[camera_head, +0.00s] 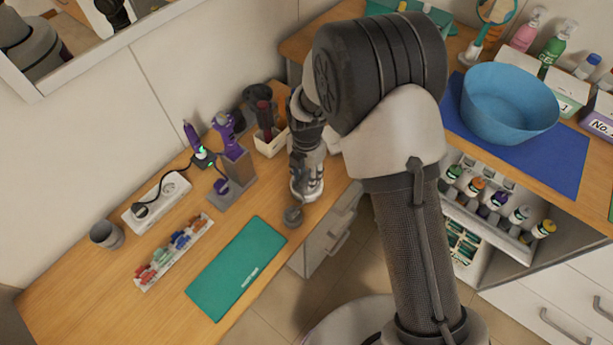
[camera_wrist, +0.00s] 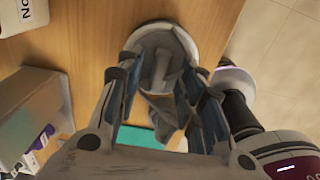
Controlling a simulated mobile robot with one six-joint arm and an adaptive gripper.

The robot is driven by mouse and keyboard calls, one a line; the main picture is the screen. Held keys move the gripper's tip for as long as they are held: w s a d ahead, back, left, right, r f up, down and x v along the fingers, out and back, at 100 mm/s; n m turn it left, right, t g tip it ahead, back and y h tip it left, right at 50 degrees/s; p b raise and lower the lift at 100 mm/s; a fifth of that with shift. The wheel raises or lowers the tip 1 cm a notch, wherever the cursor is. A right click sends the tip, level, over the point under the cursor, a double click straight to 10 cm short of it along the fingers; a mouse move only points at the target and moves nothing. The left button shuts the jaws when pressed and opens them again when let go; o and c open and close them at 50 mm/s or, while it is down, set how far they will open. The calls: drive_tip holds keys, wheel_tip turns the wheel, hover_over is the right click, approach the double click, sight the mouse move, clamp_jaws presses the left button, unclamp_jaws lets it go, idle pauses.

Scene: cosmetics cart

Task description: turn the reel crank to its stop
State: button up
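The grey reel (camera_wrist: 165,45), a round disc with a raised crank bar (camera_wrist: 162,72), sits near the edge of the wooden desk. In the head view a small grey round part (camera_head: 293,216) shows at the desk's front edge, just below my gripper (camera_head: 305,192); I take it to be the reel. In the wrist view my gripper (camera_wrist: 163,85) has its fingers spread on either side of the crank bar, with a visible gap between them. Whether a finger touches the bar cannot be told. The reel's lower part is partly hidden by the fingers.
A teal mat (camera_head: 236,268) lies left of my gripper. A colour rack (camera_head: 174,251), power strip (camera_head: 157,200), grey cup (camera_head: 106,235) and purple tool holder (camera_head: 234,178) stand behind it. A cream box (camera_head: 270,143) is close to my arm. A blue bowl (camera_head: 508,104) stands right.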

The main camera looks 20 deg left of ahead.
drive_tip(key=shift+f, duration=0.25)
drive_tip(key=shift+c, duration=0.5)
clamp_jaws()
